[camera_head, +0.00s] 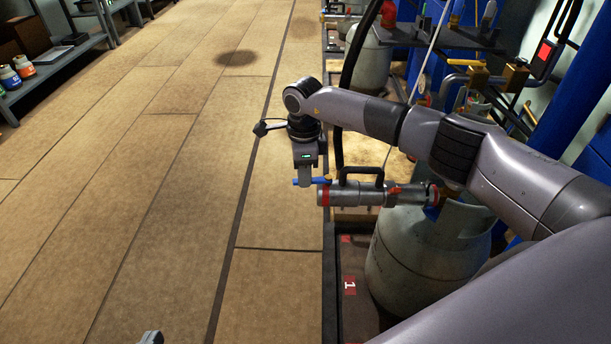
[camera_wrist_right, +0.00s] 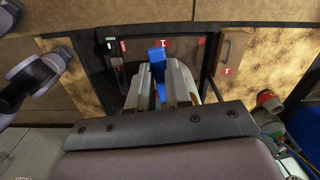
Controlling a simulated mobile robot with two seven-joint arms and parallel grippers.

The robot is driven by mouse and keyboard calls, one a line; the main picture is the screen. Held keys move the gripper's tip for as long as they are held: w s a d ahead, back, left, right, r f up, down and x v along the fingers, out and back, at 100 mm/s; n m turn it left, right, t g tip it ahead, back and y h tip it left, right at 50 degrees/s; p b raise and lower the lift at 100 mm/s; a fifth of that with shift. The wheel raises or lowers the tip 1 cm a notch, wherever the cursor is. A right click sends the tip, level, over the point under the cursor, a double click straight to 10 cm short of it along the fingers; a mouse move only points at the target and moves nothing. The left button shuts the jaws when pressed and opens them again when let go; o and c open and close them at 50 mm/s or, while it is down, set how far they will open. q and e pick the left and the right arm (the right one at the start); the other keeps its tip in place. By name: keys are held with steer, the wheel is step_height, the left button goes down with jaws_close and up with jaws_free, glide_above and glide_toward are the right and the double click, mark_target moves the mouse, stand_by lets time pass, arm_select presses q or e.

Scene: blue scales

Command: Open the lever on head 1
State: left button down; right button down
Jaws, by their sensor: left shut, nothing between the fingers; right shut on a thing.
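Head 1 (camera_head: 350,194) is a grey cylinder with a red ring and a black handle, lying level above the scale marked 1. Its blue lever (camera_head: 312,181) is at the left end, beside my right gripper (camera_head: 304,176). In the right wrist view, the blue lever (camera_wrist_right: 158,66) stands between the fingers of my right gripper (camera_wrist_right: 161,92), which is shut on it. My left gripper (camera_head: 151,338) shows only as a small grey tip at the bottom edge, away from the head.
A grey gas cylinder (camera_head: 415,262) stands on the scale with the red label 1 (camera_head: 349,287), below my right arm. Another cylinder (camera_head: 368,62) stands farther back. A shelf (camera_head: 62,55) with jars is at the far left. The wooden floor between is clear.

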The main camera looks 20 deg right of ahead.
steer(key=shift+w+d+m, duration=0.15)
steer(key=shift+w+m, duration=0.25)
steer(key=shift+m, duration=0.4)
steer(key=c, duration=1)
jaws_free()
steer(key=shift+c, duration=0.2)
arm_select(q)
steer(key=shift+s+a+m+y+p, duration=0.15)
steer(key=shift+s+a+y+p, duration=0.1)
steer(key=shift+a+p, duration=0.25)
steer(key=shift+s+a+m+y+p, duration=0.15)
steer(key=shift+a+y+p, duration=0.1)
steer(key=shift+a+p, duration=0.2)
arm_select(e)
step_height(320, 180, up, 7)
steer(key=shift+r, duration=0.15)
